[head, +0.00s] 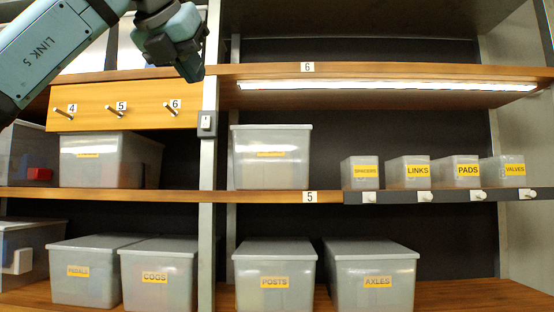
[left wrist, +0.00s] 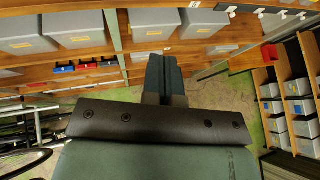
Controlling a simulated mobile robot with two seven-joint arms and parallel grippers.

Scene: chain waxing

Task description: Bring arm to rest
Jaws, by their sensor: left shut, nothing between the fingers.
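My left arm comes in from the upper left in the head view. My left gripper (head: 192,66) is in front of the upper part of the shelf, beside the metal upright and above the peg board. In the left wrist view the two dark fingers of the left gripper (left wrist: 165,75) lie together, with nothing between them. My right arm and gripper are in neither view.
A wooden peg board (head: 139,117) with pegs 4, 5 and 6 is just below my left gripper. A metal upright (head: 207,165) with a light switch (head: 206,122) stands close by. Labelled bins, such as POSTS (head: 274,270), fill the shelves. Open floor (left wrist: 232,92) shows in the left wrist view.

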